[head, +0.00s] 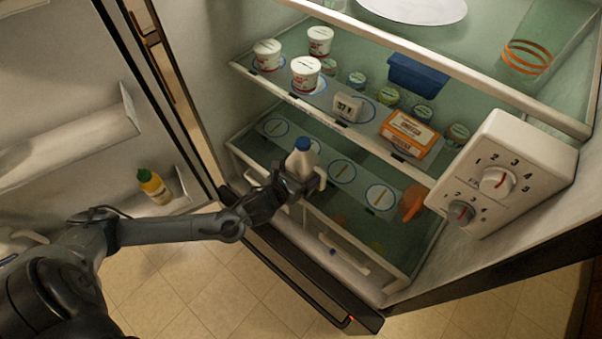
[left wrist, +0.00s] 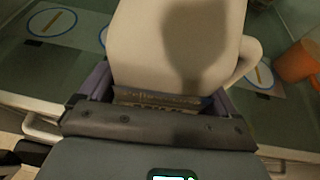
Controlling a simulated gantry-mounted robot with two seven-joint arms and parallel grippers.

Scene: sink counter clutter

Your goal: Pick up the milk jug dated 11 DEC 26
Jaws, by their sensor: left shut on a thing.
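A white milk jug with a blue cap (head: 301,157) is held upright or slightly tilted in my left gripper (head: 287,185), at the front of the fridge's lower shelf. In the left wrist view the jug's pale body (left wrist: 175,45) fills the middle, with its handle at the right, between the jaws of my left gripper (left wrist: 165,100). Printing low on the jug is partly hidden by the gripper, and I cannot read a date. My right gripper is not in view.
The lower glass shelf (head: 330,205) has several blue-ringed circle marks and an orange cup (head: 412,203). A control box (head: 505,180) juts out at right. The open door (head: 60,150) stands at left.

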